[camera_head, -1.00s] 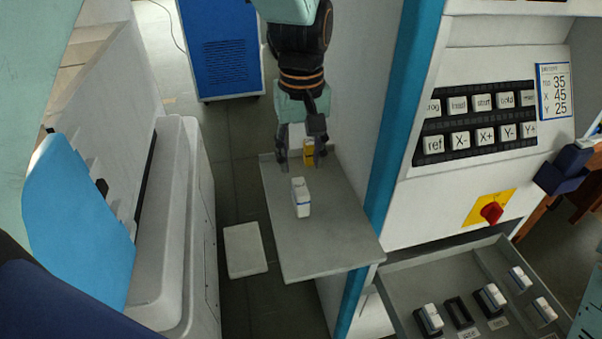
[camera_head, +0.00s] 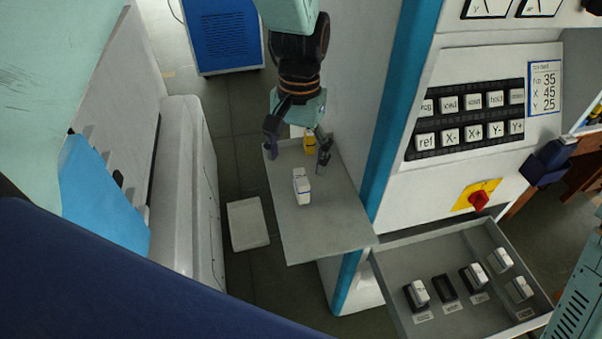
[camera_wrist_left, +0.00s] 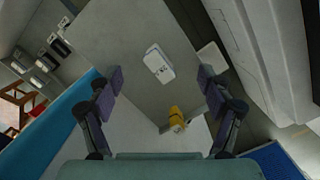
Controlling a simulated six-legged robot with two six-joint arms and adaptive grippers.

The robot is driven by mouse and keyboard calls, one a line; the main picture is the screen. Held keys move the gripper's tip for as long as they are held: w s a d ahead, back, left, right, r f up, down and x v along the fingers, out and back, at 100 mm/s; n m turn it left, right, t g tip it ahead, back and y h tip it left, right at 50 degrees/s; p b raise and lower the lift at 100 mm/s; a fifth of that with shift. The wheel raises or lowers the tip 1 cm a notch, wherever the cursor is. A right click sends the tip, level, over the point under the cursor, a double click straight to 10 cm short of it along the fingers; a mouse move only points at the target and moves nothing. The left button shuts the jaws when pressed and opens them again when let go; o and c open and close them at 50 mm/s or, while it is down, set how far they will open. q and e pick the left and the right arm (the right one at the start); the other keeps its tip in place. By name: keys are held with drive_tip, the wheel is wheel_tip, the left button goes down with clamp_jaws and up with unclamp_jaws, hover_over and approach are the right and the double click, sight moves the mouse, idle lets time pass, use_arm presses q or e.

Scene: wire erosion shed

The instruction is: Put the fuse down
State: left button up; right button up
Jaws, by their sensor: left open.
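A white fuse (camera_head: 301,186) stands on the grey shelf (camera_head: 318,232), near its middle. In the left wrist view the fuse (camera_wrist_left: 159,65) shows beyond and between the fingertips, with bare shelf around it. My left gripper (camera_head: 297,158) is open over the far end of the shelf, its fingers spread wide and nothing between them in its grip. It also shows open in the left wrist view (camera_wrist_left: 161,88). The fuse is apart from both fingers. My right gripper is not in view.
A yellow item (camera_head: 310,140) is at the shelf's far end, near the fingers. An open drawer (camera_head: 405,322) at lower right holds several fuses and an empty black holder (camera_head: 445,287). A white machine panel with keys (camera_head: 468,118) and a red switch (camera_head: 479,199) stands right.

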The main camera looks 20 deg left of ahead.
sight(302, 177)
use_arm(q)
drive_tip(key=m, duration=0.4)
drive_tip(key=shift+w+f, duration=0.2)
drive_tip(key=shift+f, duration=0.05)
drive_tip(key=m, duration=0.2)
drive_tip(key=m+t, duration=0.1)
drive_tip(key=shift+w+f+m, duration=0.15)
drive_tip(key=shift+w+m, duration=0.25)
drive_tip(key=m, duration=0.2)
drive_tip(key=shift+w+m, duration=0.35)
drive_tip(key=shift+m, duration=0.05)
drive_tip(key=shift+d+f+p, duration=0.1)
drive_tip(key=shift+f+p, duration=0.6)
drive_tip(key=shift+f, duration=3.25)
drive_tip(key=c, duration=1.4)
